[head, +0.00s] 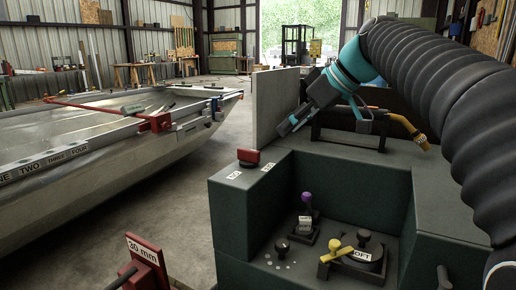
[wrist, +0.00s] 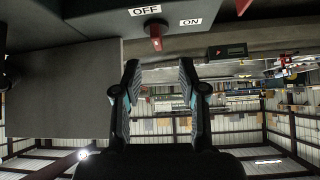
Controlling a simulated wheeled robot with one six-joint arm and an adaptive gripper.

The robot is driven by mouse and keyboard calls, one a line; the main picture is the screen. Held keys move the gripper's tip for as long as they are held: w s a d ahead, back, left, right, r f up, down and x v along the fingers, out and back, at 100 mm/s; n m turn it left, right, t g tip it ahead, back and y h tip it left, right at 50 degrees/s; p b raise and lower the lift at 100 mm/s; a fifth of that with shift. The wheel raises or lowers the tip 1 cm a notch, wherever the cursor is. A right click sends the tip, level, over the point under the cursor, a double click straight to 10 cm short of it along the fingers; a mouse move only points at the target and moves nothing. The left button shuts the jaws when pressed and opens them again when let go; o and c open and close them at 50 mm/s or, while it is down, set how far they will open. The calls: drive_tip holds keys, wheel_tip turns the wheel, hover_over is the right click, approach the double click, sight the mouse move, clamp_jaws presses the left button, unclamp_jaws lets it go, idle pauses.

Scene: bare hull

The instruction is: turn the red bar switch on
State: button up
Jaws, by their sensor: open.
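The red bar switch (head: 248,157) sits on a dark base on top of the dark green console, near its left back corner. In the wrist view, which appears upside down, its red bar (wrist: 155,36) shows beyond my fingertips, nearest the OFF label (wrist: 145,10). The ON label (wrist: 190,21) is to its right there. The switch's exact setting is hard to tell. My gripper (head: 288,127) is to the right of and above the switch in the head view, apart from it. In the wrist view its two fingers (wrist: 160,68) are spread, with nothing between them.
A grey upright panel (head: 275,105) stands just behind the console (head: 237,205). A recess holds a purple-knobbed lever (head: 306,198) and a yellow-handled control (head: 337,250). A metal boat hull (head: 110,150) lies left, with open floor between. A red stand marked 30 mm (head: 145,255) is in front.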

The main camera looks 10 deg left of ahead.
sight(249, 150)
drive_tip(key=shift+n, duration=0.6)
drive_tip(key=x, duration=0.4)
drive_tip(key=w+a+r+x, duration=0.1)
drive_tip(key=x, duration=0.4)
drive_tip(key=b+x, duration=0.1)
drive_tip(key=x, duration=0.4)
drive_tip(key=shift+w+a+r, duration=0.2)
drive_tip(key=shift+a+r, duration=0.1)
drive_tip(key=shift+a, duration=0.05)
drive_tip(key=shift+c, duration=0.3)
clamp_jaws()
